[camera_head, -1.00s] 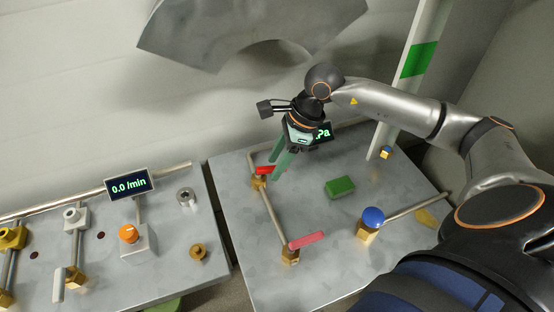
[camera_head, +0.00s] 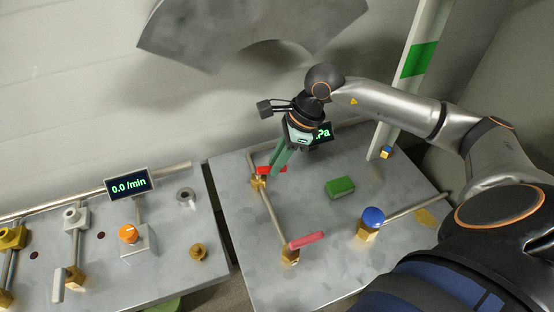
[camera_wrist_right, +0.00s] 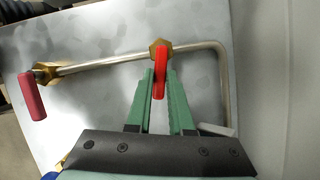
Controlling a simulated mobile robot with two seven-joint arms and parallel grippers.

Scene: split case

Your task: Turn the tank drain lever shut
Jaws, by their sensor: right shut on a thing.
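A bright red lever (camera_head: 264,170) sits on a brass valve (camera_head: 259,182) at the back left of the right-hand metal table. In the right wrist view the red lever (camera_wrist_right: 160,72) lies between the two green fingers of my right gripper (camera_wrist_right: 159,88). In the head view my right gripper (camera_head: 277,168) reaches down to this lever and is shut on it. A second, pinkish-red lever (camera_head: 307,240) sits on a brass valve nearer the front; it also shows in the wrist view (camera_wrist_right: 32,96). No readable label tells which is the tank drain. My left gripper is out of view.
A pipe (camera_head: 272,215) joins the two red-levered valves. A green block (camera_head: 340,187) and a blue-knobbed valve (camera_head: 371,222) stand to the right. A pressure display is partly hidden behind my right gripper. The left table carries a flow display (camera_head: 129,184) reading 0.0 l/min.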

